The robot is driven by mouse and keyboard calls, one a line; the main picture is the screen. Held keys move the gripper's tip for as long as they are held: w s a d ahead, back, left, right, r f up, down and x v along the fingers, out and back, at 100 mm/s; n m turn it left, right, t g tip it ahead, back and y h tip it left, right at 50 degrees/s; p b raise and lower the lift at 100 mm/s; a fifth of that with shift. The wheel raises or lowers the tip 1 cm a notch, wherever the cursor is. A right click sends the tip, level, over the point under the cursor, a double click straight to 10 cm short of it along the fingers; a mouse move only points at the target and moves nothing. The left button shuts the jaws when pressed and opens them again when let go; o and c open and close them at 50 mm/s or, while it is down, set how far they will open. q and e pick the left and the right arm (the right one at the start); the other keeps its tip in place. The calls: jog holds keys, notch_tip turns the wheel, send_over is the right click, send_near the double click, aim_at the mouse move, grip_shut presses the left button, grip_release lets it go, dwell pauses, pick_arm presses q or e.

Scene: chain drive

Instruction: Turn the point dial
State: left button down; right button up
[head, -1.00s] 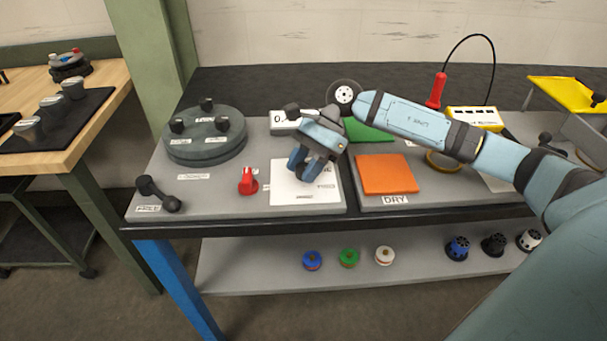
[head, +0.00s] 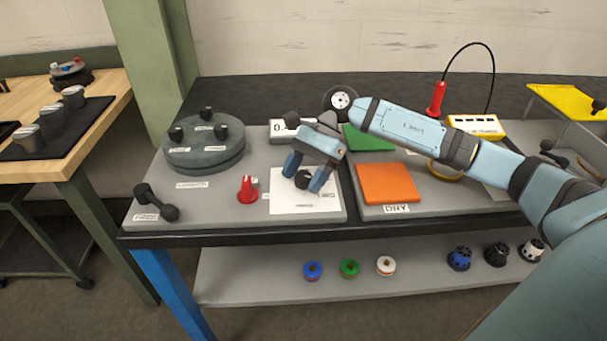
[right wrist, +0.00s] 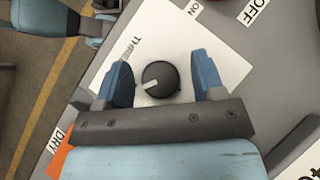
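A round black dial (head: 303,181) sits on a white plate (head: 290,204) near the front edge of the bench. It also shows in the right wrist view (right wrist: 160,79), with a small light mark on its rim. Lettering on the plate beside it is partly hidden. My right gripper (head: 306,172) is open over the dial. In the right wrist view, its two blue fingers (right wrist: 160,66) stand on either side of the dial, with a visible gap on each side.
A red switch (head: 247,190) stands left of the plate, and a round grey turntable (head: 205,158) is behind it. An orange pad (head: 387,184) lies to the right. A display box (head: 283,128) and a small wheel (head: 340,99) are behind the gripper. A black handle (head: 155,203) is at front left.

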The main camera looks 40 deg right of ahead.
pick_arm(q)
jog(key=shift+p, duration=0.45)
pick_arm(e)
jog(key=v, duration=1.3)
jog(key=shift+d+r, duration=0.25)
jog(key=shift+r, duration=0.05)
jog(key=shift+w, duration=0.15)
